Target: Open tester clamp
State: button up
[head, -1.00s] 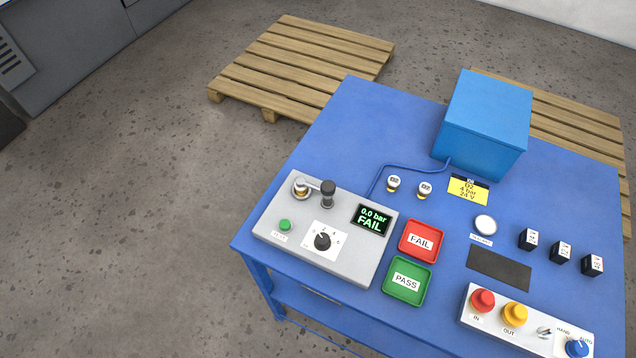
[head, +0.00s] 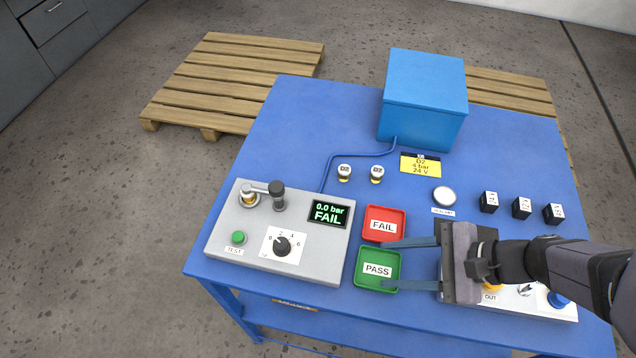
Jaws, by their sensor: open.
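The tester (head: 325,262) is a grey box at the left of the blue table, in the head view. Its clamp (head: 263,193) is at the back left of the box top: a lever with a dark knob (head: 279,201) at its right end, over a brass-coloured fitting. I cannot tell whether the clamp presses on a part. The tester display (head: 328,213) reads 0.0 bar FAIL. My gripper (head: 392,264) is open and empty, its two long fingers pointing left over the green PASS tray (head: 364,284), well right of the clamp.
A red FAIL tray (head: 384,211) lies behind the PASS tray. A green button (head: 239,237) and a dial (head: 282,245) are on the tester. Two small valves (head: 345,172), a blue box (head: 424,98) and black cubes (head: 489,202) stand farther back. My gripper partly covers the control panel (head: 520,302).

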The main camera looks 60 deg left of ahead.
aim_at(283, 194)
jog(key=s+a+m+g+y+b, duration=0.1)
jog(key=s+a+m+y, duration=0.1)
jog(key=a, duration=0.5)
jog(key=s+a+r+m+g+y+b, duration=0.1)
jog(key=s+a, duration=0.3)
jog(key=a, duration=0.4)
jog(key=s+a+m+g+y+b, duration=0.1)
jog(key=s+a+m+y+b, duration=0.1)
jog(key=a, duration=0.5)
jog(key=shift+s+a+r+m+g+y, duration=0.1)
jog(key=shift+s+m+g+y, duration=0.1)
jog(key=shift+s+y, duration=0.25)
jog(key=shift+s+a+r+m+g+y, duration=0.1)
jog(key=shift+s+m+g+y, duration=0.15)
jog(key=shift+y, duration=0.3)
jog(key=shift+s+a+r, duration=0.15)
jog(key=shift+a, duration=0.2)
jog(key=shift+p+x, duration=0.85)
jog(key=shift+x, duration=2.75)
grip_shut()
